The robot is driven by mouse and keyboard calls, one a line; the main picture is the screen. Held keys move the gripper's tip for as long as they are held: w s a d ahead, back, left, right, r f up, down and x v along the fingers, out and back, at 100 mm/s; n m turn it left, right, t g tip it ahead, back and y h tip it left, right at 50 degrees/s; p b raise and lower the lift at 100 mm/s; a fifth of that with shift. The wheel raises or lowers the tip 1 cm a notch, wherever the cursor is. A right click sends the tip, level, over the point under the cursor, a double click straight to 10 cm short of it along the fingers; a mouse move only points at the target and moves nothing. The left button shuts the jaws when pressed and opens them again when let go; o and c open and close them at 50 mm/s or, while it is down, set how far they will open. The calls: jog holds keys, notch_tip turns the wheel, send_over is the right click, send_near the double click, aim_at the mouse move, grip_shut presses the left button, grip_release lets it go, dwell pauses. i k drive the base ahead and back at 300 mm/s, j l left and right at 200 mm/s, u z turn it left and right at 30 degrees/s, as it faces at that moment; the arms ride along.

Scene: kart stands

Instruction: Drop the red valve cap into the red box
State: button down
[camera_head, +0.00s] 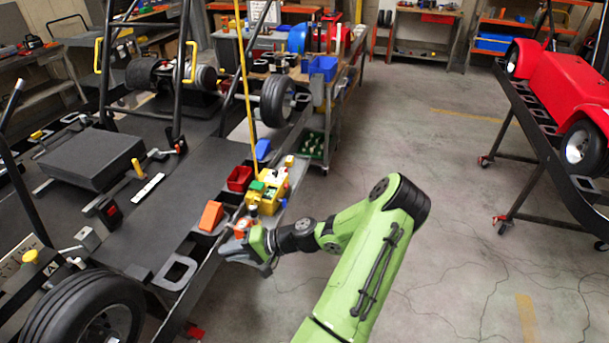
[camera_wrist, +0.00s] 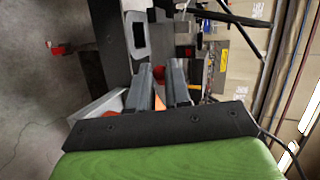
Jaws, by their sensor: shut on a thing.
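The red box (camera_head: 240,178) is a small open box on the grey side tray beside the kart stand, in the head view. My gripper (camera_head: 226,252) is at the near end of that tray, nearer the camera than the box and apart from it. In the wrist view my gripper (camera_wrist: 160,74) has its two dark fingers close together with a narrow gap. A small red patch, seemingly the red valve cap (camera_wrist: 158,72), shows between the fingertips. The cap is mostly hidden by the fingers and cannot be made out in the head view.
A yellow bin (camera_head: 268,195) with green and red items stands right of the red box. An orange wedge (camera_head: 211,216) lies left of my gripper. A blue item (camera_head: 263,149) is behind the box. A kart wheel (camera_head: 80,311) is at near left. Open floor lies right.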

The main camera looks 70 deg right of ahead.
aim_at(236, 185)
jog(key=z, duration=1.55)
jog(key=i+l+u, duration=0.25)
jog(key=u, duration=0.2)
jog(key=i+l+u, duration=0.25)
jog(key=u, duration=0.15)
jog(key=i+l+u, duration=0.2)
jog(key=l+u, duration=0.25)
jog(key=i+l+u, duration=0.1)
jog(key=l+u, duration=0.3)
